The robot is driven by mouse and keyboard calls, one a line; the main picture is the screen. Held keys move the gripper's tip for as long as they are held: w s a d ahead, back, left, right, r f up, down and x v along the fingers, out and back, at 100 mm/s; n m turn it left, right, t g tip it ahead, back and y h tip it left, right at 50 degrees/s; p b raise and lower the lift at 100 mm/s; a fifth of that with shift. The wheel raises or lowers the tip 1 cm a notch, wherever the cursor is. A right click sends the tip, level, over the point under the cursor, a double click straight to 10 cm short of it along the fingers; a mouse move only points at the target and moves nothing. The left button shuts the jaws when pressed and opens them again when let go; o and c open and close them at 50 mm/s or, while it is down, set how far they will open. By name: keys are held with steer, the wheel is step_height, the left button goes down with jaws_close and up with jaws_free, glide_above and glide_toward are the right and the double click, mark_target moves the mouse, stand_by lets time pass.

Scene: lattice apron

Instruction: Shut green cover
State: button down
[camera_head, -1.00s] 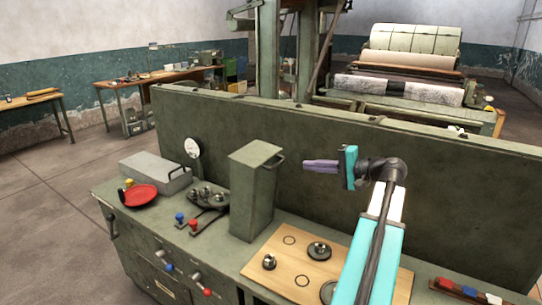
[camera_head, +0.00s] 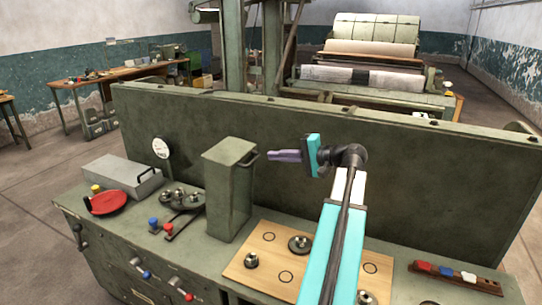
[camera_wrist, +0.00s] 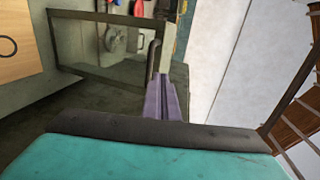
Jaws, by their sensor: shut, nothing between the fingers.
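The green cover (camera_head: 228,190) looks like a tall, narrow green box standing upright on the bench top, with a dark bar handle (camera_head: 250,158) high on its right side. I cannot tell from this angle how far it is open. My gripper (camera_head: 270,156) has purple fingers, pointing left at the handle from just right of it. The fingers are shut and empty. In the wrist view the fingertips (camera_wrist: 161,84) are close to the handle (camera_wrist: 154,60), and I cannot tell whether they touch. The cover (camera_wrist: 95,80) also shows there, beyond and left of the fingers.
A tall green back panel (camera_head: 400,165) stands close behind my gripper. A wooden board (camera_head: 262,268) with round knobs lies right of the cover. Left of it are metal knobs (camera_head: 180,198), a grey box (camera_head: 122,177), a gauge (camera_head: 160,148) and a red dish (camera_head: 105,203).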

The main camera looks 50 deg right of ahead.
steer(key=p, duration=0.3)
glide_toward(244, 155)
steer(key=x, duration=0.5)
steer(key=shift+a+r, duration=0.1)
steer(key=shift+a, duration=0.05)
steer(key=shift+w+a+f, duration=0.15)
steer(key=shift+w+f, duration=0.05)
steer(key=shift+w, duration=0.3)
steer(key=shift+w, duration=0.1)
